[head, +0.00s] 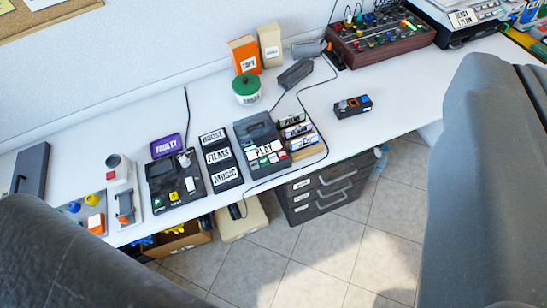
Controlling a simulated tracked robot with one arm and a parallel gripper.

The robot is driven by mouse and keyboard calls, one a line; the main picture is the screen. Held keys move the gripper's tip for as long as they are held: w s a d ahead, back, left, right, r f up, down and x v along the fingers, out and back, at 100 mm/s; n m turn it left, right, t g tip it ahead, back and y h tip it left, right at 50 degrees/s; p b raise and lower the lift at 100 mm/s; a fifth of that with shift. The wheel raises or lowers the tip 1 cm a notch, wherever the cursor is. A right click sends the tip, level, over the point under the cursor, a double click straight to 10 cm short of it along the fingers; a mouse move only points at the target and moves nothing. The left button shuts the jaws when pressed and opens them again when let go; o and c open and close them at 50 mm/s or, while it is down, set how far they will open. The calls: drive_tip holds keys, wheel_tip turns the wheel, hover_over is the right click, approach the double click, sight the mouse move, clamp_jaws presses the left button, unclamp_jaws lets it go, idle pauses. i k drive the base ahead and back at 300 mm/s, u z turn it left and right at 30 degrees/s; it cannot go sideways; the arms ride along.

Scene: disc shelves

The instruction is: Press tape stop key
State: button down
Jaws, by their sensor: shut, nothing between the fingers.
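A dark grey tape player (256,130) lies on the white desk near its front edge. It has a white label reading PLAY and a row of small coloured keys (268,160) along its front. The keys are too small for me to tell which one is the stop key. My gripper's fingertips are not in view; large dark grey parts of mine fill the lower left and right of the head view, apart from the player.
The white desk (385,80) holds a slotted rack (222,158), a black device (160,190), labelled cases (298,132) and a small device (352,106) around the player. Grey drawers (325,192) and a beige box (240,218) stand below.

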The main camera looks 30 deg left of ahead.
sight(272, 157)
drive_tip(key=z, duration=1.25)
drive_tip(key=k, duration=1)
drive_tip(key=u, duration=1.05)
drive_tip(key=i, duration=1)
drive_tip(key=z, duration=0.05)
